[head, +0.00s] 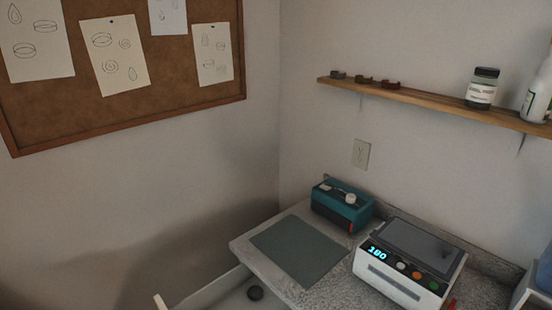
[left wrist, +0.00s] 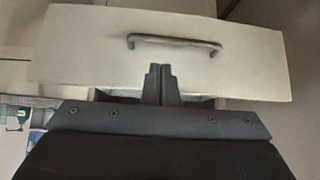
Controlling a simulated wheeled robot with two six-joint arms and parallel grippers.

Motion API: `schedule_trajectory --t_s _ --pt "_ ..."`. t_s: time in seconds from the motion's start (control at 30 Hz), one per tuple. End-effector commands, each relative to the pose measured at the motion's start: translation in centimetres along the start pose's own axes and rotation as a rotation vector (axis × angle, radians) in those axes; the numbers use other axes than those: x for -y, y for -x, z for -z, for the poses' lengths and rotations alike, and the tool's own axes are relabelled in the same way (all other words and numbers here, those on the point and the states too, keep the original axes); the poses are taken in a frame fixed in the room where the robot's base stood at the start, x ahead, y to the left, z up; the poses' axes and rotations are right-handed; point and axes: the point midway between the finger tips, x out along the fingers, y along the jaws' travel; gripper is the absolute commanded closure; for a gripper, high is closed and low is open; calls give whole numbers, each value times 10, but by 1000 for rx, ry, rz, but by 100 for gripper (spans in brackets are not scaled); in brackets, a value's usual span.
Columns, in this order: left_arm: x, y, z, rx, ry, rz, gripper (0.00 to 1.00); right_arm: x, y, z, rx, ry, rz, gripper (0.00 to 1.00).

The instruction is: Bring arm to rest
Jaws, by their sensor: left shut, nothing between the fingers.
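My left gripper (left wrist: 160,70) shows in the left wrist view, its two dark fingers shut together with nothing between them. A pale drawer front (left wrist: 80,45) with a dark bar handle (left wrist: 175,41) lies just beyond the fingertips. The tips overlap the panel in the picture below the handle; the handle is not between the fingers. I cannot tell whether the tips touch the panel. Neither gripper shows in the head view, and my right gripper is in no view.
A stone counter (head: 262,243) holds a grey mat (head: 298,250), a teal device (head: 342,205) and a white machine (head: 405,268) with a lit display. A wooden shelf (head: 430,104) hangs above.

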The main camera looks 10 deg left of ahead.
Motion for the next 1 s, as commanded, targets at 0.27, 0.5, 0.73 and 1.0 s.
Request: schedule_trajectory --t_s 0.27,0.5,0.73,1.0 --pt "37 -57 -102 150 229 177 100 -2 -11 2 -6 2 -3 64" --pt "34 -103 -214 315 413 322 100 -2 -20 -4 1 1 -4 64" --pt "-13 -138 -306 463 522 389 100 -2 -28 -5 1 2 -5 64" --pt "-93 -163 -374 593 578 378 100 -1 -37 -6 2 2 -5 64"
